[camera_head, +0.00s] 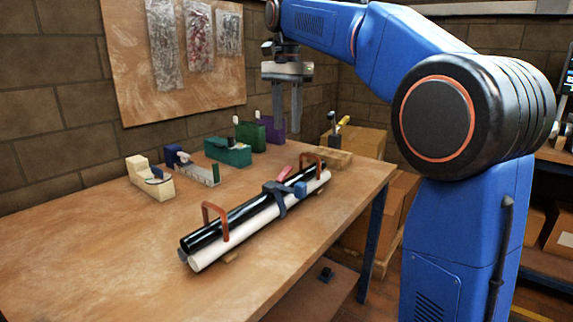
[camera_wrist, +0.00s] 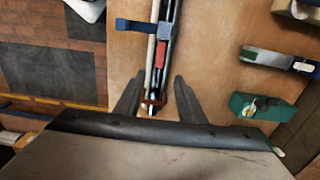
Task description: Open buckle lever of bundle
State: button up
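The bundle (camera_head: 240,223) of black and white tubes lies across the wooden table on small supports, with a copper-coloured handle near each end. A blue strap with a buckle (camera_head: 284,195) wraps it past its middle. The red buckle lever (camera_head: 283,173) shows beside the buckle; in the wrist view the lever (camera_wrist: 160,53) lies along the tubes, beside the blue strap (camera_wrist: 136,26). I cannot tell how far the lever is raised. My gripper (camera_head: 288,114) is open and empty, fingers down, above the table's far part. In the wrist view its fingertips (camera_wrist: 160,77) flank the tubes near one handle.
Tape dispensers in cream (camera_head: 150,178), grey-blue (camera_head: 192,166) and green (camera_head: 228,152) stand along the table's back, with green and purple boxes beyond. A wooden block (camera_head: 325,158) sits by the far edge. The table's front left is clear. Cardboard boxes stand beyond the table.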

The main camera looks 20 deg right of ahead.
aim_at(287, 169)
notch_tip(287, 169, down, 13)
jog(key=shift+r, duration=0.1)
dwell(0.4)
grip_shut()
